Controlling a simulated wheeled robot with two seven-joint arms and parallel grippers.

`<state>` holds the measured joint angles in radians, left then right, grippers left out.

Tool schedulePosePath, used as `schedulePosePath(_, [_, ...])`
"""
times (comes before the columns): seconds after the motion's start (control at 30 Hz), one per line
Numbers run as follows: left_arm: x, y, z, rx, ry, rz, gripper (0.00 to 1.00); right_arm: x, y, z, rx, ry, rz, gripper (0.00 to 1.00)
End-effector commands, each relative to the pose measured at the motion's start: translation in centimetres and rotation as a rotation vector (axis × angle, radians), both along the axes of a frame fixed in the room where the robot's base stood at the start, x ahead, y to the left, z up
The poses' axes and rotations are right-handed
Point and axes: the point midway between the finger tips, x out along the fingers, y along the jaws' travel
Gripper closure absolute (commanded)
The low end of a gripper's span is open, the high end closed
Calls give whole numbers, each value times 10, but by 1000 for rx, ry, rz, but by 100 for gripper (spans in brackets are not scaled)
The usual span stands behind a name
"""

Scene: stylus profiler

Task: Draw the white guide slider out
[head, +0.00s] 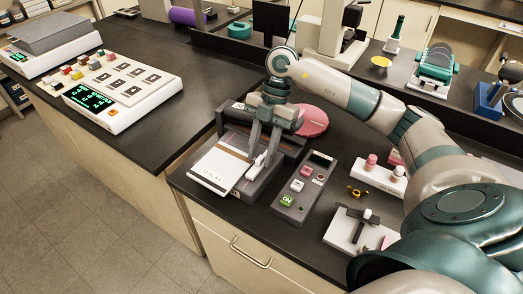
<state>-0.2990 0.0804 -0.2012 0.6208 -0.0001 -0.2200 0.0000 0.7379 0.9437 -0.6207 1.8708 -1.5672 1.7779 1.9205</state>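The stylus profiler is a dark grey instrument (243,186) near the left edge of the black bench. A flat white plate (211,171) with a brown strip lies on its left part. A small pale piece, which looks like the white guide slider (257,167), shows on its right side, partly hidden by my fingers. My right gripper (259,157) comes down over it from above. Its two fingers are apart, with the tips low at the instrument by the pale piece. I cannot tell if they touch it. My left gripper is not in view.
A grey control box (305,186) with lit buttons stands just right of the instrument. A pink disc (312,121) lies behind. A white holder with pink-capped bottles (378,177) and a white stand (352,232) are further right. A gap separates another bench at left.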

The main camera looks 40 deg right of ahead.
Motion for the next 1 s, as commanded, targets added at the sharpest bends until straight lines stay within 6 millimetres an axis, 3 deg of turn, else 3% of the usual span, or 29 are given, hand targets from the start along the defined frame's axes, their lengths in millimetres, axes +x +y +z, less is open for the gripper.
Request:
schedulePosePath(0.03, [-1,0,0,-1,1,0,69,0,0,0,0,0,0,81])
schedulePosePath(0.1, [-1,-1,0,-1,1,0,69,0,0,0,0,0,0,97])
schedulePosePath(0.13, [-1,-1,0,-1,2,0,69,0,0,0,0,0,0,100])
schedulePosePath(0.33, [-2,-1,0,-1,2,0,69,-1,-1,0,0,0,0,100])
schedulePosePath(0.6, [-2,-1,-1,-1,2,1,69,-22,-10,0,-2,2,0,100])
schedulePosePath(0.87, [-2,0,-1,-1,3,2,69,-24,-10,0,-1,3,2,100])
schedulePosePath(0.9, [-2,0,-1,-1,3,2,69,-24,-10,0,-1,3,2,83])
schedulePosePath(0.97, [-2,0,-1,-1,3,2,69,-24,-10,0,0,4,2,69])
schedulePosePath(1.0, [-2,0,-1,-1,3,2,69,-24,-10,0,0,3,1,69])
